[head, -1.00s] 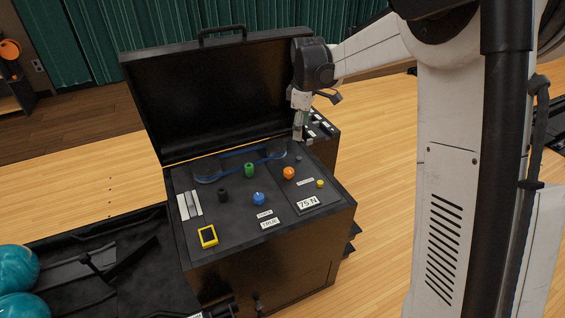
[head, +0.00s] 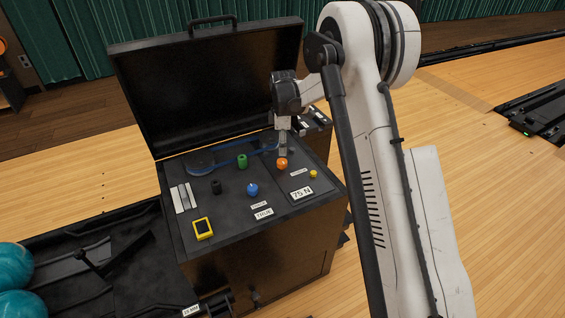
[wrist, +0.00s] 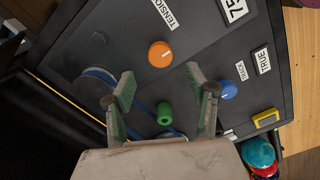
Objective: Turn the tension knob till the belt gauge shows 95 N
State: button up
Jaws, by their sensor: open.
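The orange tension knob (head: 281,164) stands on the dark panel, with a white pointer line on its top; it also shows in the wrist view (wrist: 160,54), beside the TENSION label (wrist: 159,12). The belt gauge (head: 301,193) reads 75 N and is partly cut off in the wrist view (wrist: 233,9). My gripper (head: 283,152) is just above and behind the knob. In the wrist view my gripper (wrist: 161,82) is open and empty, its fingers spread to either side of the line to the knob. I cannot tell the exact height gap.
A green cylinder (head: 242,161), a black knob (head: 216,187), a blue knob (head: 252,189) by a TRUE label and a small yellow knob (head: 313,174) stand nearby. A blue belt (head: 235,153) runs behind. The raised lid (head: 200,80) walls off the back. A yellow-framed device (head: 203,228) lies front left.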

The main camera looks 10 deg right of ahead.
aim_at(282, 161)
notch_tip(282, 161, down, 8)
jog(key=shift+f+b, duration=0.2)
jog(key=shift+b, duration=0.2)
jog(key=shift+c, duration=0.2)
jog(key=c, duration=1.1)
jog(key=shift+m, duration=0.3)
